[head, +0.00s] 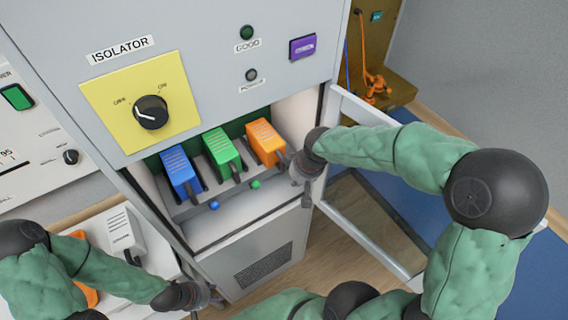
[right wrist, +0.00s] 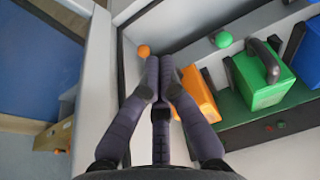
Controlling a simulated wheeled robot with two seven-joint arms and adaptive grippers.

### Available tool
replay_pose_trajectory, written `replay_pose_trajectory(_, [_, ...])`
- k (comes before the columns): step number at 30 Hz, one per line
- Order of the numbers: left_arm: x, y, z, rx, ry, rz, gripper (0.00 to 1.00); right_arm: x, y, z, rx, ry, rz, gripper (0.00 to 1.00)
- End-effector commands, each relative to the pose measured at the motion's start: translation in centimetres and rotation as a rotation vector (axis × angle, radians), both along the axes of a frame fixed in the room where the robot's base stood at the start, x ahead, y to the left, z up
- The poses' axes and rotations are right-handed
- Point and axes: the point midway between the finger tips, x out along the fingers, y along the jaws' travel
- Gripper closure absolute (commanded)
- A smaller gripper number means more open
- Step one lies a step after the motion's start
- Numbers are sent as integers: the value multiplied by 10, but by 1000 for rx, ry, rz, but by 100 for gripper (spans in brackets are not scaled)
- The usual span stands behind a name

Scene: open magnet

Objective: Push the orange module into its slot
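The orange module (head: 264,138) is the rightmost of three modules in the cabinet's open bay, beside the green module (head: 219,147) and the blue module (head: 178,170). In the right wrist view the orange module (right wrist: 198,95) is partly hidden behind my fingers. I cannot tell how deep it sits. My right gripper (head: 298,168) is at the bay's right side, close to the orange module's front. In the right wrist view its fingers (right wrist: 160,62) are together with nothing visible between them; contact with the module is unclear. My left gripper (head: 208,297) is low, left of the cabinet's lower front, its fingers unclear.
An open door (head: 358,222) hangs at the bay's right, near my right arm. Blue (head: 214,206) and green (head: 255,184) knobs sit on the ledge below the modules; an orange knob (right wrist: 143,50) shows by my right fingertips. A yellow isolator panel (head: 140,100) is above.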

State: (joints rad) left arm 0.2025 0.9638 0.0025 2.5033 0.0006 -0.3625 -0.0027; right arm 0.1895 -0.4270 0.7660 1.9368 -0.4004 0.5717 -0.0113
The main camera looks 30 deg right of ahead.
Motion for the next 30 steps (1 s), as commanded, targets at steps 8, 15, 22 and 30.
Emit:
replay_pose_trajectory(8, [0, 0, 6, 0, 0, 0, 60, -5, -15, 25, -44, -13, -7, 100])
replay_pose_trajectory(15, [0, 0, 1, 0, 0, 0, 60, 3, -14, -4, -43, -9, -8, 100])
replay_pose_trajectory(22, [0, 0, -5, 0, 0, 0, 60, 15, -14, -46, -43, -9, -7, 100])
replay_pose_trajectory(30, [0, 0, -7, 0, 0, 0, 60, 42, -11, -69, -43, -17, -5, 100])
